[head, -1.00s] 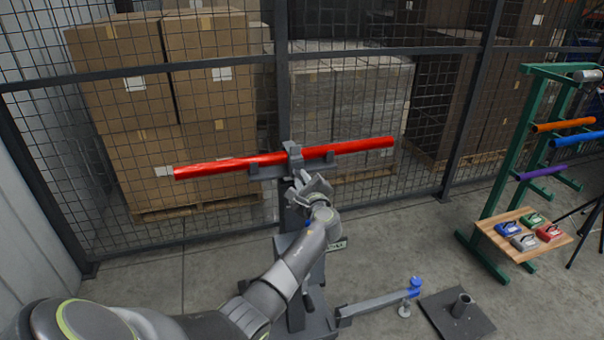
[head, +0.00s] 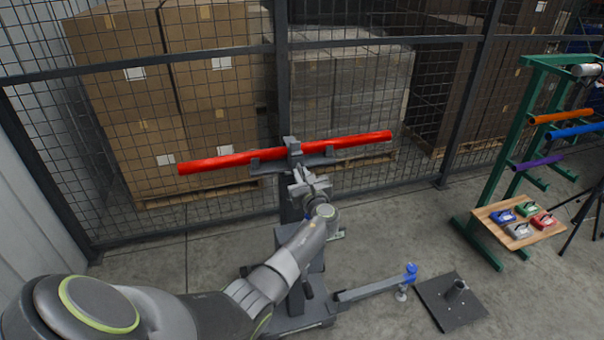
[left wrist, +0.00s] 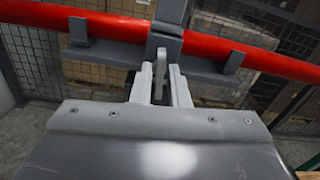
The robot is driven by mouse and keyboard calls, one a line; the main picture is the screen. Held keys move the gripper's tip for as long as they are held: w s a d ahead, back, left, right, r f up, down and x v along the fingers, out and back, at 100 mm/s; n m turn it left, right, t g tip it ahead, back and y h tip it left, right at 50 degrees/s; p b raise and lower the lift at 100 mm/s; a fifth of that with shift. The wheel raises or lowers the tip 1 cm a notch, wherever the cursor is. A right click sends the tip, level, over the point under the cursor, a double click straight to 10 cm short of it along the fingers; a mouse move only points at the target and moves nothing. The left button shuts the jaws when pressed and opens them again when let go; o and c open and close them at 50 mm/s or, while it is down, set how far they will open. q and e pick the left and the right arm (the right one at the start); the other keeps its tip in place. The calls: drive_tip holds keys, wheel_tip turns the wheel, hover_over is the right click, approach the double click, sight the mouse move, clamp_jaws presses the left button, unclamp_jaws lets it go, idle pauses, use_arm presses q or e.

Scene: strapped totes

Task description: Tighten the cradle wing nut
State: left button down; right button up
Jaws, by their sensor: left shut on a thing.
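A red tube (head: 220,161) lies across the grey cradle (head: 265,169) on an upright stand, held at its middle by a clamp (head: 293,148). The tube's right end sits higher than its left in the head view. My left gripper (head: 311,184) is just below and in front of the clamp. In the left wrist view the left gripper (left wrist: 161,85) is shut on a small light-grey piece, the wing nut (left wrist: 161,70), below the clamp. The fingers hide much of the nut, so its turn is hard to tell. My right gripper is not in view.
A wire mesh fence (head: 370,185) stands behind the cradle, with stacked boxes beyond. A leg with a blue knob (head: 410,270) reaches right near a dark base plate (head: 440,308). A green rack (head: 495,195) with coloured tubes and a wooden shelf (head: 483,212) stands right.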

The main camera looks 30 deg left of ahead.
use_arm(q)
drive_tip(key=shift+f, duration=0.15)
drive_tip(key=c, duration=1.6)
unclamp_jaws()
drive_tip(key=shift+o, duration=0.2)
drive_tip(key=shift+d, duration=0.1)
drive_tip(key=b+v, duration=0.4)
drive_tip(key=v, duration=1.3)
drive_tip(key=shift+s+d, duration=0.1)
drive_tip(key=shift+d, duration=0.05)
